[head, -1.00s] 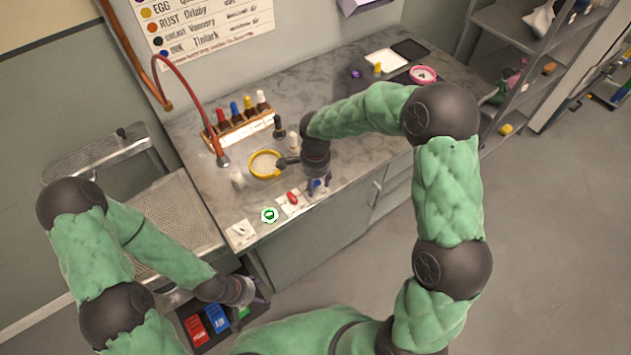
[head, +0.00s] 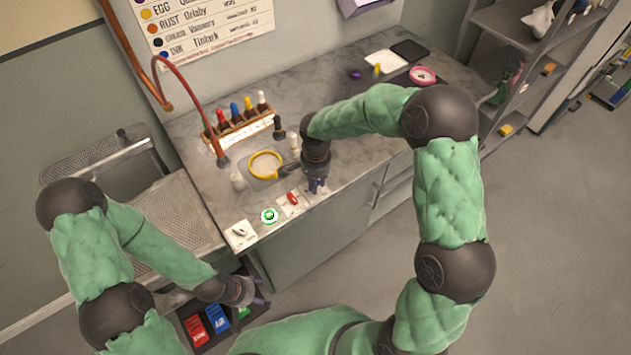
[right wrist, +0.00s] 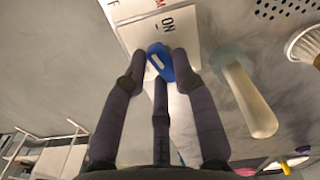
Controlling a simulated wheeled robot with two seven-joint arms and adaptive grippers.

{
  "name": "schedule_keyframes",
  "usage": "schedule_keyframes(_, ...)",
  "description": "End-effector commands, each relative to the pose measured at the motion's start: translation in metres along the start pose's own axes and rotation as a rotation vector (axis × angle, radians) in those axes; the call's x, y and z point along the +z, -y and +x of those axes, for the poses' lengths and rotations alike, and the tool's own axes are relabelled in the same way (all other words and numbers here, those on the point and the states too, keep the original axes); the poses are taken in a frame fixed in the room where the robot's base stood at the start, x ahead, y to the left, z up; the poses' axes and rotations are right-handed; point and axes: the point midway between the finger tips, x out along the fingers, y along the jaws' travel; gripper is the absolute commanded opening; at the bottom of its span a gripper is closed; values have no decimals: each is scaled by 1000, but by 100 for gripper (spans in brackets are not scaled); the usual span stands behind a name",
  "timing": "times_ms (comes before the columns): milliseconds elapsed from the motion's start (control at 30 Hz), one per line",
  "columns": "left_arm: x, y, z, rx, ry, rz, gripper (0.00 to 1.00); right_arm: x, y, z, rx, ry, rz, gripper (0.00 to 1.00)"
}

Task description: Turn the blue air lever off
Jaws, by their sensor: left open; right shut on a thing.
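The blue air lever (right wrist: 159,62) shows in the right wrist view on a white plate (right wrist: 185,25) with the letters "ON" and part of a red mark. My right gripper (right wrist: 158,72) has its dark fingers closed around the blue lever. In the head view my right gripper (head: 316,187) points down at the counter's front edge, right of a red lever (head: 292,198), and mostly hides the blue lever. My left gripper (head: 255,292) is open and empty at the lower left, above the dark tray.
A green button (head: 269,215) and a white switch plate (head: 240,233) lie left of the red lever. A yellow ring (head: 252,164) sits behind, near a rack of bottles (head: 240,127). A dark tray (head: 203,345) holds red, blue and green items.

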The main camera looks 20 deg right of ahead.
Motion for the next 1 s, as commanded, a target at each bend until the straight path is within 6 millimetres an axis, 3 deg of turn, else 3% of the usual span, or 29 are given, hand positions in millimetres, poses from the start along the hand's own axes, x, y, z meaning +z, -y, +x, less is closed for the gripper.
schedule_keyframes(1000,1,-9,-25,0,0,0,66,-5,3,-2,-1,-2,-957,0)
